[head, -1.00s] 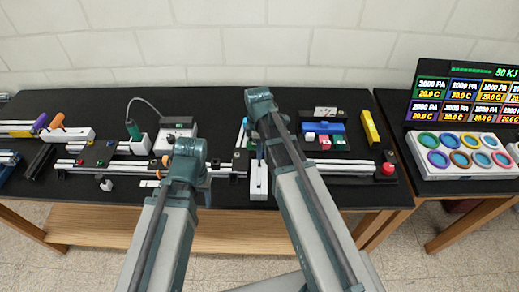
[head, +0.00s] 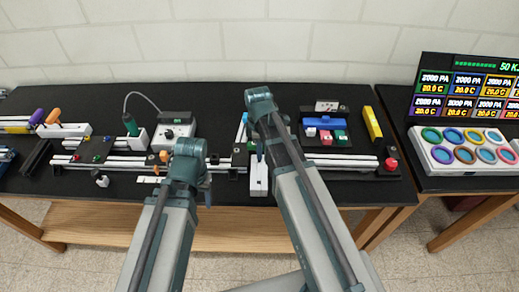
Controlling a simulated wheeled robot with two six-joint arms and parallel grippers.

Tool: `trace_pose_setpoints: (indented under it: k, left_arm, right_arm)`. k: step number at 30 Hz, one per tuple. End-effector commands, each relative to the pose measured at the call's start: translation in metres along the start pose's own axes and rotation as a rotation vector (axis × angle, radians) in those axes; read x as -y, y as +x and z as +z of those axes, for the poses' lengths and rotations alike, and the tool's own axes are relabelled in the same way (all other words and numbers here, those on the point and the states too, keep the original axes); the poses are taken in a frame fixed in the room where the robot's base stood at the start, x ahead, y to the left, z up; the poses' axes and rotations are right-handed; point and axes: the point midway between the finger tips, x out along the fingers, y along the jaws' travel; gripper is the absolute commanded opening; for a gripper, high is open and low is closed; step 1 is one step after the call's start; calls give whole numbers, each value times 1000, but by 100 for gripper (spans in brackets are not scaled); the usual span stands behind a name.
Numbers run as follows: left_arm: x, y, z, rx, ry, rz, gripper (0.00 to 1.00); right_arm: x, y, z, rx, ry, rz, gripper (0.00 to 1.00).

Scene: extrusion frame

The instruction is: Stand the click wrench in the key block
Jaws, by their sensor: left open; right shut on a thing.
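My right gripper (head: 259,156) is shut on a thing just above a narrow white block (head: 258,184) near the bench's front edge. The forearm and wrist hide most of the held thing; only a thin dark blue bit shows above the block. I cannot tell that it is the click wrench, or whether it touches or enters the block. The white block looks like the key block, but this is not certain. My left gripper (head: 207,190) is open and appears empty over the front of the bench, left of the block; its fingers are partly hidden by its own wrist.
Aluminium rails (head: 120,168) with clamps run along the black bench. A green-handled tool (head: 130,125) with a cable stands beside a white control box (head: 174,133). A parts tray (head: 326,132), a yellow bar (head: 372,124) and a red button (head: 391,163) are to the right. The bench's back strip is clear.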

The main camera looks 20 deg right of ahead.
Motion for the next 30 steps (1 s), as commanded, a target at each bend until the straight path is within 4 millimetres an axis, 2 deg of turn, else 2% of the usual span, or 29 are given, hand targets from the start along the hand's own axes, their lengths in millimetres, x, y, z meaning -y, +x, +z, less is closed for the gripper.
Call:
trace_pose_setpoints:
  k: [12,22,23,28,30]
  left_arm:
    - [-1,13,-1,0,0,0,57]
    - [-1,14,-1,0,0,0,57]
    - [-1,14,-1,0,0,0,57]
    - [-1,14,-1,0,0,0,57]
    - [-1,14,-1,0,0,0,57]
  right_arm:
    - [0,14,0,0,0,0,0]
    - [0,14,0,0,0,0,0]
    - [0,14,0,0,0,0,33]
    - [0,14,0,0,0,0,64]
    - [0,14,0,0,0,0,66]
